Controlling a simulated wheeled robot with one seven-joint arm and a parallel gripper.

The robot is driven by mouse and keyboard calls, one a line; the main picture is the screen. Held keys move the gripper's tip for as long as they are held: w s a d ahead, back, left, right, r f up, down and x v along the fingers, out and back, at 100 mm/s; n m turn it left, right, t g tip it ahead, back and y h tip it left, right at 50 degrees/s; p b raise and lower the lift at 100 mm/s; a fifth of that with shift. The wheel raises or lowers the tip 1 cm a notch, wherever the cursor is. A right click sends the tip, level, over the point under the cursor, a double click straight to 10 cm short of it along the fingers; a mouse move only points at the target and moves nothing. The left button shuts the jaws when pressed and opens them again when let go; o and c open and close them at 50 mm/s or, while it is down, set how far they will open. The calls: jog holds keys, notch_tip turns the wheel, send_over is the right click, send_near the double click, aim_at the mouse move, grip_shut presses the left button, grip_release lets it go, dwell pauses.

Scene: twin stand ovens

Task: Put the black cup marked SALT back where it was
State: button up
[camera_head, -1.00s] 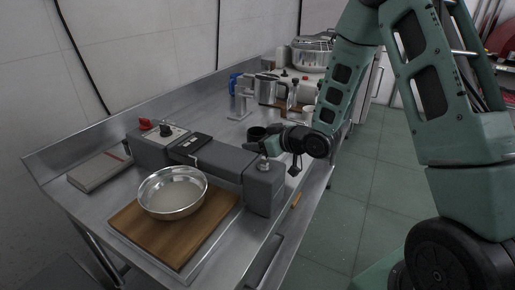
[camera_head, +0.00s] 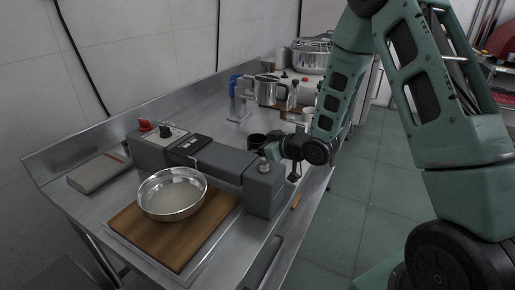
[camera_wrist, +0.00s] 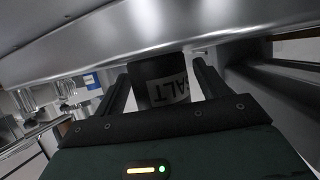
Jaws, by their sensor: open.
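The black cup with a white SALT label (camera_wrist: 157,82) stands between the two dark fingers of my gripper (camera_wrist: 163,88) in the wrist view. The fingers are open, with a gap visible on the cup's right. Only the letters "ALT" show clearly, and the cup's upper end meets a grey metal surface. In the head view a dark cup (camera_head: 257,139) shows on the steel counter behind the grey machine. My gripper (camera_head: 272,150) is just to its right, its fingertips partly hidden by the machine.
The grey machine (camera_head: 215,160) stands close in front of my gripper. A metal bowl (camera_head: 172,212) rests on a wooden board (camera_head: 150,235). A steel jug (camera_head: 266,90), a blue-handled tool (camera_head: 235,85) and a large pot (camera_head: 311,55) stand farther back. Open floor lies right.

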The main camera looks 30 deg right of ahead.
jog(key=v, duration=0.9)
jog(key=shift+s+r, duration=0.1)
jog(key=shift+s, duration=0.05)
jog(key=shift+r+p, duration=0.25)
jog(key=shift+p, duration=0.6)
jog(key=p+v, duration=0.2)
jog(key=p, duration=0.7)
jog(key=shift+s+d+p, duration=0.2)
jog(key=shift+p, duration=0.2)
jog(key=shift+s+f, duration=0.1)
jog(key=shift+f, duration=0.05)
